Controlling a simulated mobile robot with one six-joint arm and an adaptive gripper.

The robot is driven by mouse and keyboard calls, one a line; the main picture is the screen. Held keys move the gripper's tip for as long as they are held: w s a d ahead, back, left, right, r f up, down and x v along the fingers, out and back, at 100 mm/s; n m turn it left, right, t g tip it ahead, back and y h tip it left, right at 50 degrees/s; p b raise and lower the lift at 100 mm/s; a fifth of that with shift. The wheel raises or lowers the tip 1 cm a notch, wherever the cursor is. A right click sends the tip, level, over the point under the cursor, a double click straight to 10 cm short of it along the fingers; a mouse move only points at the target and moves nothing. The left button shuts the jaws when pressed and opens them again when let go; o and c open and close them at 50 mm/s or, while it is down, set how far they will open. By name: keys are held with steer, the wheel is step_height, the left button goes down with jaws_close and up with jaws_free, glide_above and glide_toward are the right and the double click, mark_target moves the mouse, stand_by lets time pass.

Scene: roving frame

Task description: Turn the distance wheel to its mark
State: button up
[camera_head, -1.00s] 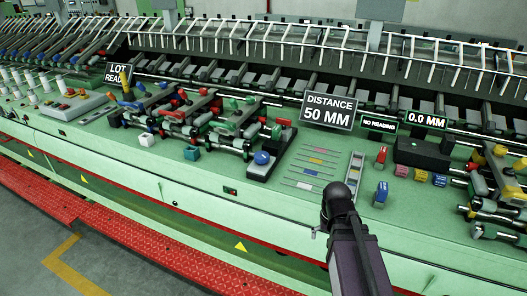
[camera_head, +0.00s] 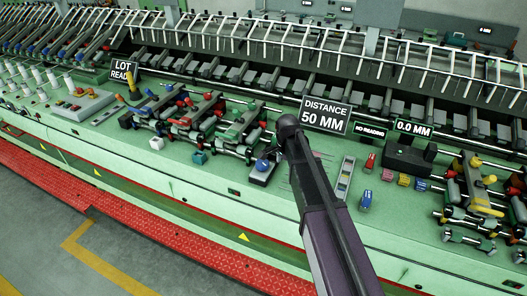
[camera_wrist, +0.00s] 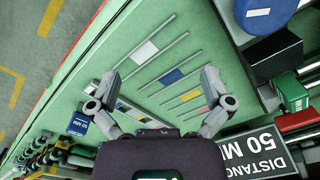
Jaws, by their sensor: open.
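The distance sign (camera_head: 325,114) reads 50 MM; it also shows upside down at the lower right of the wrist view (camera_wrist: 262,152). A blue round knob (camera_head: 263,165) on a dark base, likely the distance wheel, stands left of the sign. In the wrist view the blue knob (camera_wrist: 266,14) is at the upper right edge, partly cut off. My gripper (camera_wrist: 160,84) is open and empty above the green bench top, apart from the knob. In the head view my arm hides the gripper and part of the bench beside the knob.
Thin rods with white, blue, yellow and red pieces (camera_wrist: 172,76) lie below my fingers. A green block (camera_wrist: 291,93) is near the sign. A slotted strip (camera_head: 345,178) and small coloured blocks (camera_head: 365,200) stand right of my arm. A display (camera_head: 413,128) reads 0.0 MM.

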mark_target(262, 163)
steer(key=w+a+r+m+p, duration=0.5)
steer(key=w+a+r+p, duration=0.2)
steer(key=a+r, duration=0.1)
steer(key=shift+a+r, duration=0.4)
steer(key=shift+r, duration=0.1)
steer(key=shift+f, duration=0.1)
step_height(262, 163, down, 14)
steer(key=b, duration=1.3)
steer(key=shift+r, duration=0.2)
steer(key=c, duration=1)
steer(key=shift+d, duration=0.15)
steer(key=shift+o, duration=0.2)
